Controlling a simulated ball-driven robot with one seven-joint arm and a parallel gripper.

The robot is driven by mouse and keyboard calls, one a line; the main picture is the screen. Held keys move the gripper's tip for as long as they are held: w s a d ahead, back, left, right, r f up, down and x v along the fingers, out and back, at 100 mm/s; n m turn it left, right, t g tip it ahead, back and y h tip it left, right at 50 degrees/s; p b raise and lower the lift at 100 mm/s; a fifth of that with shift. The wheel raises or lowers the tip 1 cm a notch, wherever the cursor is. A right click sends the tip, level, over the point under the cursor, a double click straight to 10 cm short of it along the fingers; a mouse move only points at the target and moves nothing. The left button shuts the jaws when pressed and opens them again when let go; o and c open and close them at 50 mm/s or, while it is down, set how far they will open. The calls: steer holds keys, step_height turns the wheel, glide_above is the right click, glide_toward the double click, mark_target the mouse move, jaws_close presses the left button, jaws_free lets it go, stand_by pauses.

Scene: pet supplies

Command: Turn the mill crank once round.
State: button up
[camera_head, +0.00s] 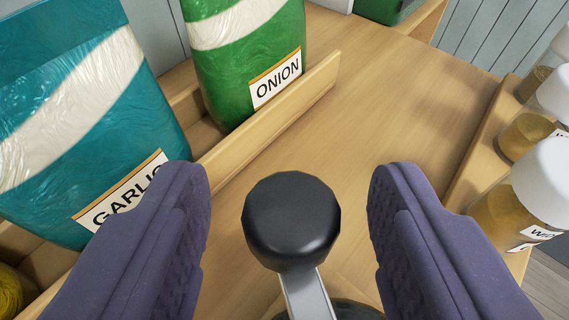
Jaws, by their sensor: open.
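The mill crank shows at the bottom middle of the camera view as a round black knob (292,222) on a flat grey metal arm (308,295). Only a dark curved edge of the mill body (352,310) shows below it; the rest is out of frame. My gripper (288,190) is open, with one purple padded finger on each side of the knob. Clear gaps show between the knob and both fingers, and neither appears to touch it.
A teal GARLIC bag (85,110) and a green ONION bag (245,50) stand in a wooden rack (270,115) on the left. Several white-capped jars (545,185) line a wooden ledge on the right. The wooden surface (385,90) beyond the knob is clear.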

mark_target(293, 234)
steer(key=shift+x, duration=1.55)
steer(key=shift+r, duration=0.1)
jaws_close()
